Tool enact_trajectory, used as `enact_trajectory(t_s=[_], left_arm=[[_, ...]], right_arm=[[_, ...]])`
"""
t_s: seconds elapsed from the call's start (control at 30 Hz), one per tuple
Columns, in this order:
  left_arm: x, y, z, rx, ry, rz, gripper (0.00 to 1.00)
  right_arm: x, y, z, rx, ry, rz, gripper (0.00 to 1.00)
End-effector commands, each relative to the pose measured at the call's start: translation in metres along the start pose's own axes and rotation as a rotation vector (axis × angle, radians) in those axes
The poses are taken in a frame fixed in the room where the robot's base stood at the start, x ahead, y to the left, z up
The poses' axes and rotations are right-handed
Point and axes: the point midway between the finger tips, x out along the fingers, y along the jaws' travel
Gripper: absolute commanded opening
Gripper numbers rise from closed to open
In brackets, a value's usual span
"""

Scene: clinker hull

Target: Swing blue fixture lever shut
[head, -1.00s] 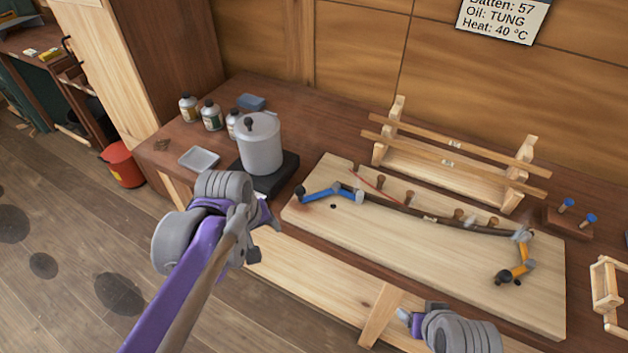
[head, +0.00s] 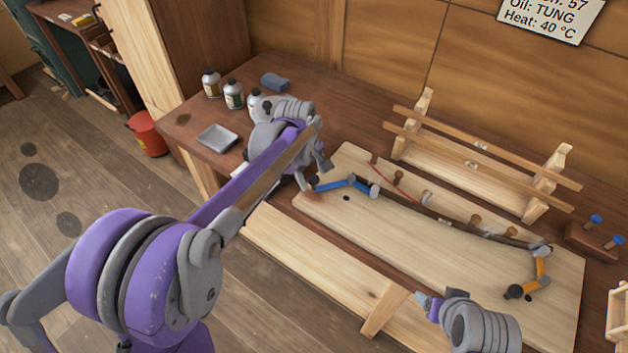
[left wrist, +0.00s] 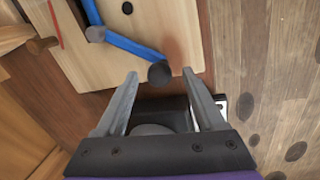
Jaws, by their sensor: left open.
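The blue fixture lever (head: 334,184) is at the left end of the pale fixture board (head: 430,245). Its jointed blue arm reaches a grey clamp end by the dark curved batten (head: 455,224). My left gripper (head: 314,172) is over the lever's outer end and hides its black knob in the head view. In the left wrist view my left gripper (left wrist: 160,80) is open, and the black knob (left wrist: 159,74) shows between its fingertips, with a gap on each side. The blue arm (left wrist: 135,47) runs up-left from it. My right gripper (head: 428,303) is near the board's front edge; its jaws are unclear.
A yellow lever (head: 541,265) sits at the board's right end. A wooden rack (head: 470,182) with strips stands behind. Bottles (head: 233,95) and a grey tray (head: 217,138) are at the left. My left arm mostly hides the pot.

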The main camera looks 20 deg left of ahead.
Motion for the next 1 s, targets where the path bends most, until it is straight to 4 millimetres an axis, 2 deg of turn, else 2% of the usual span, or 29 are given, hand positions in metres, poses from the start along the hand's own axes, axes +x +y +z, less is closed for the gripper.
enact_trajectory(t_s=[0.1, 0.2, 0.57, 0.9, 0.97, 1.0], left_arm=[[0.017, 0.000, 0.000, 0.001, 0.000, 0.000, 0.71], [0.025, 0.000, 0.000, 0.001, 0.000, 0.000, 0.71], [0.030, 0.000, 0.000, 0.001, 0.000, 0.000, 0.71], [0.030, 0.000, 0.000, 0.001, 0.000, 0.000, 0.10], [0.030, 0.000, 0.000, 0.001, 0.000, 0.000, 0.00], [0.030, 0.000, 0.000, 0.001, 0.000, 0.000, 0.00]], right_arm=[[0.001, 0.000, 0.001, 0.000, -0.001, 0.000, 0.71], [0.001, 0.000, 0.001, 0.000, -0.001, 0.000, 0.71], [0.001, 0.000, 0.001, 0.000, -0.001, 0.000, 0.71], [0.001, 0.000, 0.001, 0.000, -0.001, 0.000, 0.71], [0.001, 0.000, 0.001, 0.000, -0.001, 0.000, 0.71], [0.001, 0.000, 0.001, 0.000, -0.001, 0.000, 0.71]])
